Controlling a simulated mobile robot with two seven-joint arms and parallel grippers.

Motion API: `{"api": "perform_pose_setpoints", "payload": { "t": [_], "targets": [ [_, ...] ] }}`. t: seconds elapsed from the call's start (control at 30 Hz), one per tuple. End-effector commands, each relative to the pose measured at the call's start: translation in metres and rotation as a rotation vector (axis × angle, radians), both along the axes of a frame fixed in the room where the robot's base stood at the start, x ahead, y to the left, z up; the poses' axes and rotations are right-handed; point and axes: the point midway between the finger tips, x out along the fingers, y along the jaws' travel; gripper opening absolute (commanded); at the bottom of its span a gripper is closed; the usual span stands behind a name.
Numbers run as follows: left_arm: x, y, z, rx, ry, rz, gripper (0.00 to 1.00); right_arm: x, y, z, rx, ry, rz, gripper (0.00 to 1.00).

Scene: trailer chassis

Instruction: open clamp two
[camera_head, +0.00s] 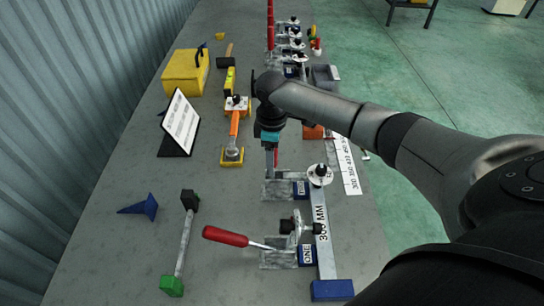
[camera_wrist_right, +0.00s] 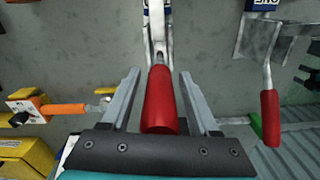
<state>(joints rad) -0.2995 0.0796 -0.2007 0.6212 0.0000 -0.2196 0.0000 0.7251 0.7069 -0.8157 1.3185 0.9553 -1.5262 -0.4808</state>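Clamp two (camera_head: 277,190) is the second clamp from the near end, with a grey base and a blue label (camera_head: 300,189). Its red handle (camera_wrist_right: 160,100) shows in the right wrist view. My right gripper (camera_head: 270,147) is above this clamp in the head view. In the wrist view its two grey fingers (camera_wrist_right: 158,98) stand open on either side of the red handle, with a gap visible on both sides. The gripper and arm hide much of the handle in the head view. My left gripper is not in view.
Clamp one (camera_head: 280,252), with a red handle (camera_head: 225,237) pointing left, sits nearer.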

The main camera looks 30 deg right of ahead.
Motion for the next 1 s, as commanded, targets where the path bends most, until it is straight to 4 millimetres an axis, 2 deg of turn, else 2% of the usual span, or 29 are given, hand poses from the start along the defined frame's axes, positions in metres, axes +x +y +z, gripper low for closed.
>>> {"api": "perform_pose_setpoints", "payload": {
  "t": [0.07,0.5,1.0],
  "targets": [
    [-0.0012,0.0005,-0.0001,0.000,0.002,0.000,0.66,0.0000,0.0000,0.0001,0.000,0.000,0.000,0.51],
    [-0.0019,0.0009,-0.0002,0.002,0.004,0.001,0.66,-0.0001,-0.0001,0.0003,0.000,0.000,0.000,0.02],
    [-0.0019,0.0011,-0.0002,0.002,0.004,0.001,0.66,-0.0001,-0.0002,0.0004,-0.001,0.001,0.000,0.00]
  ]
}}
